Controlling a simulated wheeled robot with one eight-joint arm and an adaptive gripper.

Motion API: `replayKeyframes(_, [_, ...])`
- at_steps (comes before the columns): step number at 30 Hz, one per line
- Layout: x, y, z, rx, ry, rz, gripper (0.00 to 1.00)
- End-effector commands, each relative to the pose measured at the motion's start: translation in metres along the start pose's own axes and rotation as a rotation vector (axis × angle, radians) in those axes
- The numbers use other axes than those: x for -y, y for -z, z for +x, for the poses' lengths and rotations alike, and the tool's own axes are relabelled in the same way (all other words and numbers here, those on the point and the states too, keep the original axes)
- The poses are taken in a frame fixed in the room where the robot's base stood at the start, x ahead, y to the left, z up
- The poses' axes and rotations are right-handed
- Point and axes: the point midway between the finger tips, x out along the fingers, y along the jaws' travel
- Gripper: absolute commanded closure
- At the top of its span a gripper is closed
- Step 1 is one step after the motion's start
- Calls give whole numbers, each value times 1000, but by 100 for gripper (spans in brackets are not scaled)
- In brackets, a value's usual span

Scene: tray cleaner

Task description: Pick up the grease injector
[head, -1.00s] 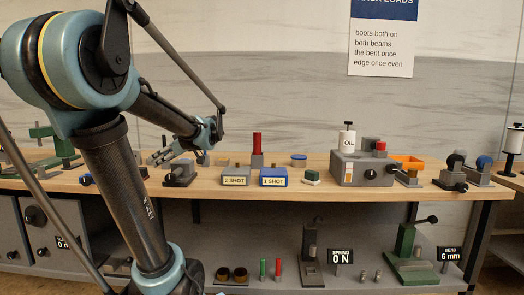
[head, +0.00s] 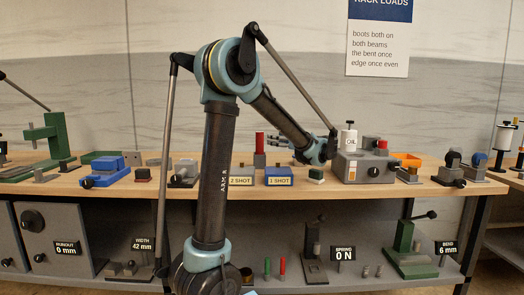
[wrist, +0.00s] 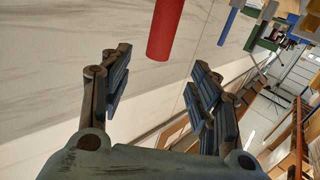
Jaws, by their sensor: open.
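A red cylinder (head: 260,142), which I take to be the grease injector, stands upright on a grey block (head: 259,160) on the bench. My gripper (head: 278,141) points left, just right of the red cylinder in the head view. In the wrist view the red cylinder (wrist: 165,28) shows at the top, beyond the fingers and roughly between their lines. My gripper (wrist: 162,78) is open and empty there, with its fingers wide apart. The cylinder appears clear of the fingers. Its upper end is cut off in the wrist view.
The 2 SHOT box (head: 241,181) and the 1 SHOT box (head: 278,181) stand in front of the block. A blue fixture (head: 104,170) is at the left.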

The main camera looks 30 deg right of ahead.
Motion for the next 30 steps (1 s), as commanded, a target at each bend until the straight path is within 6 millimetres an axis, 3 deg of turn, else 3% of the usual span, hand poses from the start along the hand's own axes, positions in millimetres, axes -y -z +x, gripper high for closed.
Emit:
replayKeyframes(12, [1, 0, 58, -1, 5, -1, 44])
replayKeyframes(22, [1, -2, 75, -1, 4, -1, 44])
replayKeyframes(30, [1, -4, 111, -1, 5, -1, 44])
